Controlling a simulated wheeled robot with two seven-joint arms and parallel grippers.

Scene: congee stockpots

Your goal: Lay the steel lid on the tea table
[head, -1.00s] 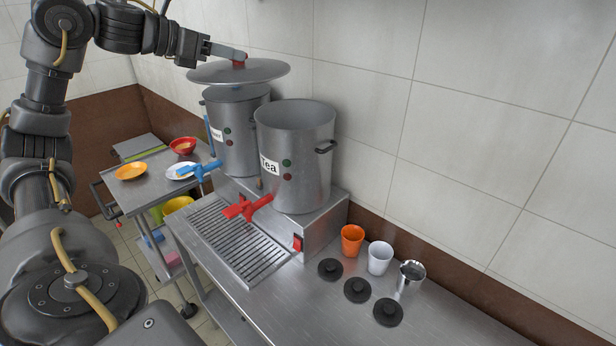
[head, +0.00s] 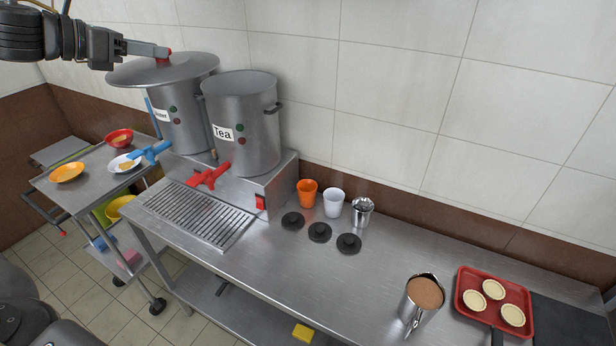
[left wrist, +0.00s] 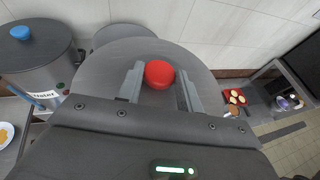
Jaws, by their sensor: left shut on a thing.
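The steel lid (head: 188,67) is a wide grey disc with a red knob (left wrist: 160,74). My left gripper (head: 163,54) is shut on the knob, and its fingers flank it in the left wrist view. The lid is held raised and roughly level, hiding the top of the water pot (head: 183,122) in the head view. The wrist view shows the water pot at left with its own blue-knobbed lid (left wrist: 24,48). The open tea pot (head: 245,130) stands on a steel base on the steel tea table (head: 290,265). My right gripper is out of view.
Orange (head: 307,193), white (head: 333,203) and steel cups (head: 362,212) stand near the wall behind three black discs (head: 319,232). A brown-filled jug (head: 424,293) and red tart tray (head: 480,272) are at right. The table is clear between discs and jug. A trolley (head: 95,185) stands left.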

